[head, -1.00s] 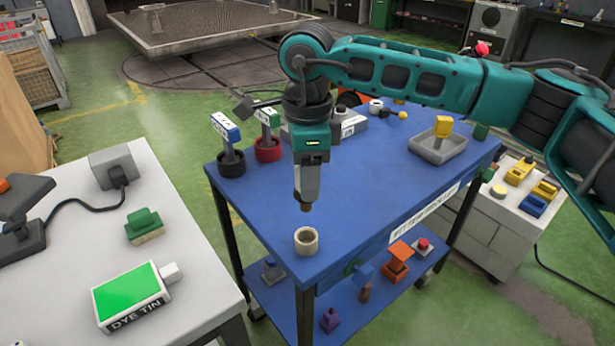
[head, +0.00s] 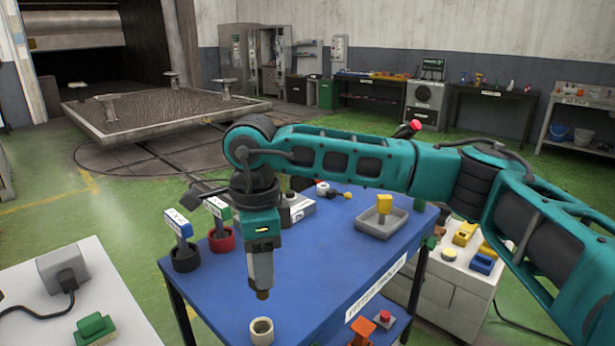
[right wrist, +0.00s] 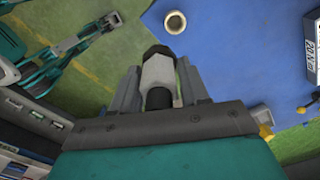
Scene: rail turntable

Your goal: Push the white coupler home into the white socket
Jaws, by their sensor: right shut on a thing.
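My right gripper (head: 262,294) is shut on a pale grey-white piece (right wrist: 158,74) with a dark end, which looks like the white coupler. In the head view only its brownish tip shows below the fingers. A cream ring (head: 261,331) with an open top stands on the blue table, just below and in front of this tip, apart from it. The ring also shows in the right wrist view (right wrist: 175,22), beyond the held piece. I cannot tell whether this ring is the white socket. A small white round piece (head: 322,187) lies farther back. My left gripper cannot be made out.
A grey labelled box (head: 300,208) is behind my gripper. A grey tray (head: 382,222) with a yellow block is at right. The blue surface between is clear.

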